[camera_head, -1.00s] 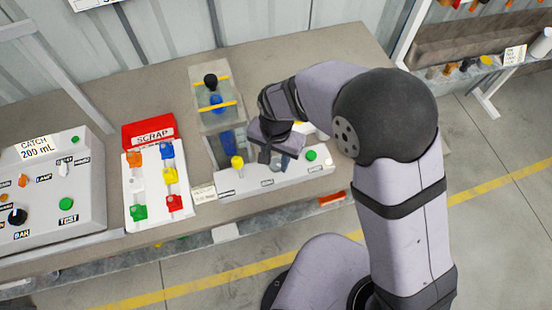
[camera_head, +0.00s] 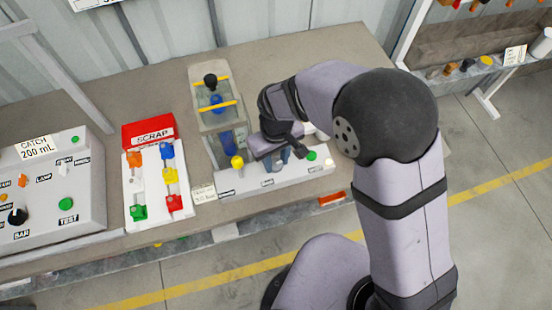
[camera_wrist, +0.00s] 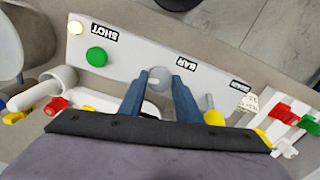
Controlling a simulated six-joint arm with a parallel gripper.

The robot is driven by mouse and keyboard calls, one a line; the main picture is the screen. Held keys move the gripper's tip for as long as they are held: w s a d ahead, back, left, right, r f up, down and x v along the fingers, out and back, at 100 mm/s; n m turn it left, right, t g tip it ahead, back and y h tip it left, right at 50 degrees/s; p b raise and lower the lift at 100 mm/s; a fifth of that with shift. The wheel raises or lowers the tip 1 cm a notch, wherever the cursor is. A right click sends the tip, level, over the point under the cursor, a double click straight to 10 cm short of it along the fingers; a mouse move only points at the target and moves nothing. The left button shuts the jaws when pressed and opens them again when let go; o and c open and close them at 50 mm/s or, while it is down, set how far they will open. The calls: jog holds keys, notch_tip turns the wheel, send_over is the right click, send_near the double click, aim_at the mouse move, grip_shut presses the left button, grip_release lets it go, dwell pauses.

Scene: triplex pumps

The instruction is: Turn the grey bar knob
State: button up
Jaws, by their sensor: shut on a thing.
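The grey bar knob (camera_wrist: 158,78) stands on the white panel beside a label reading BAR, seen upside down in the wrist view. The blue fingers of my gripper (camera_wrist: 161,88) straddle the knob, one on each side, shut on it. In the head view my gripper (camera_head: 278,160) is over the middle of the white panel (camera_head: 250,186), and its own body hides the knob. The knob's pointing direction is hard to tell.
On the same panel, a yellow knob (camera_head: 237,162) stands to the left and a green button (camera_head: 311,156) to the right. A clear pump block (camera_head: 214,118) stands behind.

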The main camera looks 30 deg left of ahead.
aim_at(276, 164)
jog(key=n, duration=0.7)
jog(key=shift+r, duration=0.1)
jog(key=n, duration=0.4)
jog(key=shift+a+n, duration=0.1)
jog(key=shift+n, duration=2)
jog(key=shift+w, duration=0.1)
jog(key=o, duration=1.1)
jog(key=shift+c, duration=0.2)
jog(key=shift+r+b, duration=1.1)
jog(key=shift+r, duration=2.6)
